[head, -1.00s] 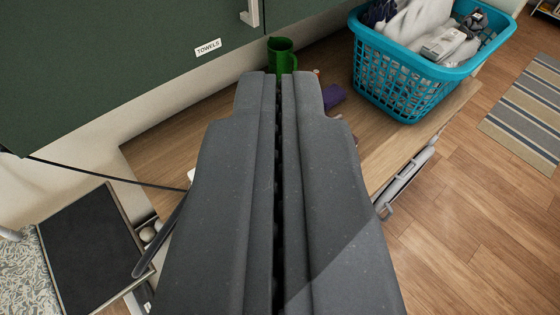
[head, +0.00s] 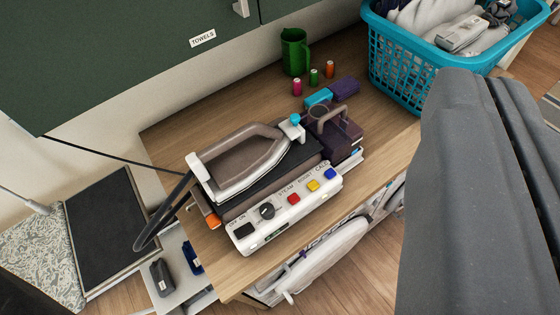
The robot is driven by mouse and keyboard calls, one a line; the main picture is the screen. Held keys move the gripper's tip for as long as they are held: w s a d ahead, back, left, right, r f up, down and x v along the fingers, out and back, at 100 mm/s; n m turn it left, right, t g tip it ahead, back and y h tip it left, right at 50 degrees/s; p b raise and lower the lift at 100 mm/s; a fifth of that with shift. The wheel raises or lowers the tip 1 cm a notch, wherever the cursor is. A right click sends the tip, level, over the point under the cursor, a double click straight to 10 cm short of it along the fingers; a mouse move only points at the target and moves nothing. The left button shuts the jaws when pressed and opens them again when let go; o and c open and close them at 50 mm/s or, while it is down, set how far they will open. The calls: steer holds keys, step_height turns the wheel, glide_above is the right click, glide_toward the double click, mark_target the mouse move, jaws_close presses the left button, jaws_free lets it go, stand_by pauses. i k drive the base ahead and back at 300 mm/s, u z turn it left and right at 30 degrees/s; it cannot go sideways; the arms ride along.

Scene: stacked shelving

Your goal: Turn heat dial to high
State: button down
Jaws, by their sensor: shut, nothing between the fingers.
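A steam iron (head: 243,158) rests on its station on the wooden counter. The station's white front panel (head: 285,212) carries a dark round dial (head: 267,211), a black switch (head: 244,231) at its left, and red, yellow and blue buttons to its right. The dial's setting is too small to read. My gripper (head: 480,78) is shut and empty at the right of the view, its tips near the laundry basket in the picture. It is apart from the dial, well to its right.
A teal laundry basket (head: 396,52) with clothes stands at the counter's right end. A black cord (head: 110,158) runs left. Bare counter (head: 222,100) lies behind the iron.

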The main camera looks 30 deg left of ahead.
mark_target(267, 211)
steer(key=u, duration=0.05)
steer(key=k, duration=1.65)
steer(key=u, duration=0.35)
steer(key=i, duration=1)
steer(key=z, duration=0.05)
